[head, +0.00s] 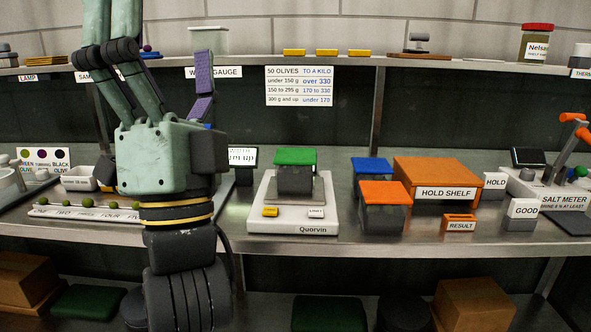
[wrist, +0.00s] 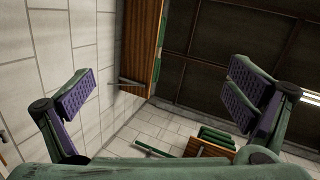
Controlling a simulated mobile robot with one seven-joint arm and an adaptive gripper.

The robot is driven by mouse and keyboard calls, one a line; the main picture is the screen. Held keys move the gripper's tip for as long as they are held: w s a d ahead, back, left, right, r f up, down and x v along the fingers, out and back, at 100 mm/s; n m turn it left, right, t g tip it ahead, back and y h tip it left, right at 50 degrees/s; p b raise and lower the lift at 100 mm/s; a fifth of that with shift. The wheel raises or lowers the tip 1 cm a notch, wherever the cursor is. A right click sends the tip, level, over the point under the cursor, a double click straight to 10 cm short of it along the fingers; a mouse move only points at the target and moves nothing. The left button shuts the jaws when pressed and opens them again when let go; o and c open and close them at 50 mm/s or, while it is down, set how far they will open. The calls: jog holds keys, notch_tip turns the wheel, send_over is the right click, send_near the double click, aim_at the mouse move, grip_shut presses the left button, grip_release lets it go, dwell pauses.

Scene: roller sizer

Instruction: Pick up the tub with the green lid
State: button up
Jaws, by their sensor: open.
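The tub with the green lid (head: 295,182) is dark grey and stands upright on the white scale (head: 262,222) marked Quorvin, in the middle of the head view. Its flat green lid is on top. My gripper (head: 160,55) is at the left of the head view, pointing up, with its fingers well above and left of the tub. In the wrist view my gripper (wrist: 164,90) shows its two purple-padded fingers spread wide with nothing between them. The tub is not seen in the wrist view, which shows tiled surfaces and shelving.
A blue-lidded tub (head: 371,166) and an orange-lidded tub (head: 382,215) stand right of the scale, near the orange hold shelf (head: 435,172). An olive tray (head: 88,213) is at left. The upper shelf (head: 345,62) runs above the bench. Bare bench shows beside the scale.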

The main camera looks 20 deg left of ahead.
aim_at(295, 170)
jog(key=w+d+f+m+h, duration=0.3)
jog(key=w+d+m+h, duration=0.2)
jog(key=w+m+h, duration=0.8)
jog(key=w+f+m+g, duration=0.3)
jog(key=f+m, duration=0.1)
jog(key=f, duration=0.3)
jog(key=w+a+f+m+g+y, duration=0.1)
jog(key=w+f+m+g, duration=0.2)
jog(key=f, duration=0.3)
jog(key=w+f+m+g+y, duration=0.1)
jog(key=w+f+m+g, duration=0.2)
jog(key=f, duration=0.4)
jog(key=shift+w+a+f+m+g+p, duration=0.1)
jog(key=shift+w+f+m+g+p, duration=0.1)
jog(key=shift+w+m, duration=0.2)
jog(key=shift+w+a+f+m+g+p, duration=0.1)
jog(key=shift+w+f+m+g+p, duration=0.15)
jog(key=shift+m, duration=0.25)
jog(key=x, duration=0.3)
jog(key=p+x, duration=0.1)
jog(key=x, duration=0.1)
jog(key=shift+w+a+f, duration=0.1)
jog(key=shift+w+f, duration=0.15)
jog(key=shift+f, duration=0.1)
jog(key=shift+p+x, duration=0.85)
jog(key=shift+x, duration=1.9)
jog(key=shift+a+f, duration=0.1)
jog(key=shift+c, duration=0.2)
